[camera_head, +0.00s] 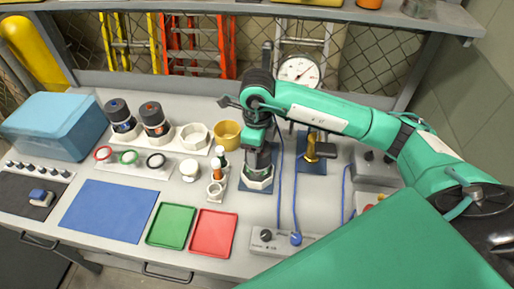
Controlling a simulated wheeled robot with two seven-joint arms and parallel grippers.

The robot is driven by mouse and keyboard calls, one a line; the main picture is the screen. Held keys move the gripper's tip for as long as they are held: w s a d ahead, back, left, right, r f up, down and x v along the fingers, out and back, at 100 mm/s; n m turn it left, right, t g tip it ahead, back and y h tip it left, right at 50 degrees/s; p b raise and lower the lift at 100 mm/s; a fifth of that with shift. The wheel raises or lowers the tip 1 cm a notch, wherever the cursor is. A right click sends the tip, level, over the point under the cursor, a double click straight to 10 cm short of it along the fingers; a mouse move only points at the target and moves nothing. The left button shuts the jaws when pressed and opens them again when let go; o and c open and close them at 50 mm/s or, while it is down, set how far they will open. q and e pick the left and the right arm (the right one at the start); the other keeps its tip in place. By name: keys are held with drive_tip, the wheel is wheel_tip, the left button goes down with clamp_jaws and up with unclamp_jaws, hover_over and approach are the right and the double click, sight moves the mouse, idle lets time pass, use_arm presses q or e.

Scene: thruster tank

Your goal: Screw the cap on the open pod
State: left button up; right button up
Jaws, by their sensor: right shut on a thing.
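The open pod (259,172) stands upright in a white hexagonal holder (257,185) on a dark blue pad, right of the bench's middle. My right gripper (257,150) points straight down at the top of this pod. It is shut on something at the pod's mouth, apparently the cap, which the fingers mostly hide. I cannot tell whether the cap's thread is engaged. Two dark pods, one with a blue top (119,113) and one with a red top (154,117), stand in white holders at the back left. My left gripper is not in view.
An empty white holder (194,136) and a tan cup (227,134) stand left of the gripper. Small bottles (220,160) stand close by. Blue mat (108,210), green tray (171,226) and red tray (213,232) are clear.

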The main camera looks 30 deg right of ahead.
drive_tip(key=m, duration=0.2)
drive_tip(key=shift+m, duration=0.3)
drive_tip(key=shift+s+f, duration=0.1)
drive_tip(key=o, duration=1)
